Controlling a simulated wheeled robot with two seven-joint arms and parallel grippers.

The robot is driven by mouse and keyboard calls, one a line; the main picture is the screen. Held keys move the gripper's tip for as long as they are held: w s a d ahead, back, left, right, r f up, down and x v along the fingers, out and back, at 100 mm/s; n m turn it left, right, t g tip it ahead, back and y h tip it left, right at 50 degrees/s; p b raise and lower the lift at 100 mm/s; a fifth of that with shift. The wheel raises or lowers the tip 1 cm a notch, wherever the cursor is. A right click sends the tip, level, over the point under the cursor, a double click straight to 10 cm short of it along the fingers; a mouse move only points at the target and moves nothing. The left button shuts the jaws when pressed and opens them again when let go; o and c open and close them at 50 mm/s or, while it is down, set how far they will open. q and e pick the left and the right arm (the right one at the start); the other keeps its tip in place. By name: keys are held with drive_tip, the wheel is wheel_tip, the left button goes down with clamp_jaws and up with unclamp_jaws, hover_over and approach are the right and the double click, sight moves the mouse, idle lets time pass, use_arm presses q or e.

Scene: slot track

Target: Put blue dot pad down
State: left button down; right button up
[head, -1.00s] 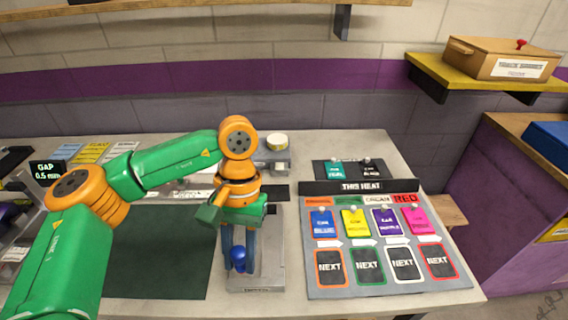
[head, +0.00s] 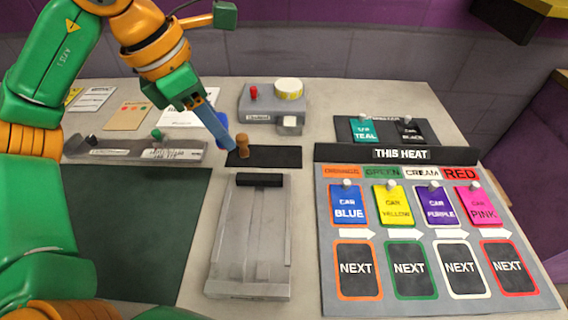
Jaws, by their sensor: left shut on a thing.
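My left gripper (head: 229,143) reaches in from the upper left, its blue fingers pointing down and right to the left end of a dark mat (head: 283,157). It is shut on a blue rounded thing (head: 222,118), which I take to be the blue dot pad. The fingers hide part of it, and I cannot tell if it touches the table or mat. A brown wooden knob (head: 243,145) stands on the mat right beside the fingertips. My right gripper is not in view.
A grey track fixture (head: 250,235) lies in front of the mat. A grey device (head: 273,105) with a red button stands behind it. The heat board (head: 440,270) with colored car cards fills the right. A grey rack (head: 130,150) lies left, behind a dark green mat (head: 140,230).

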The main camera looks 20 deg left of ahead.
use_arm(q)
drive_tip(key=n, duration=0.1)
drive_tip(key=n+b, duration=0.1)
drive_tip(key=n, duration=0.1)
drive_tip(key=shift+w+a+f+t+y, duration=0.15)
drive_tip(key=shift+a+t+y, duration=0.15)
drive_tip(key=shift+t+y, duration=0.1)
drive_tip(key=shift+w+d+n, duration=0.15)
drive_tip(key=shift+w+n, duration=0.1)
drive_tip(key=shift+n, duration=0.15)
drive_tip(key=w+d+f+p, duration=0.1)
drive_tip(key=w+d+f, duration=0.25)
drive_tip(key=w, duration=0.35)
hover_over(288, 153)
drive_tip(key=s, duration=0.2)
drive_tip(key=f, duration=0.5)
drive_tip(key=shift+w+a+f+p, duration=0.2)
drive_tip(key=shift+a+p, duration=0.2)
drive_tip(key=x, duration=0.3)
drive_tip(key=shift+s+a+f, duration=0.15)
drive_tip(key=shift+s+f, duration=0.1)
drive_tip(key=shift+f, duration=0.2)
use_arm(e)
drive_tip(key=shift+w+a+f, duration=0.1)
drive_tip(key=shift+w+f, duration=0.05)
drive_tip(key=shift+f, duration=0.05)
use_arm(q)
drive_tip(key=shift+f, duration=0.1)
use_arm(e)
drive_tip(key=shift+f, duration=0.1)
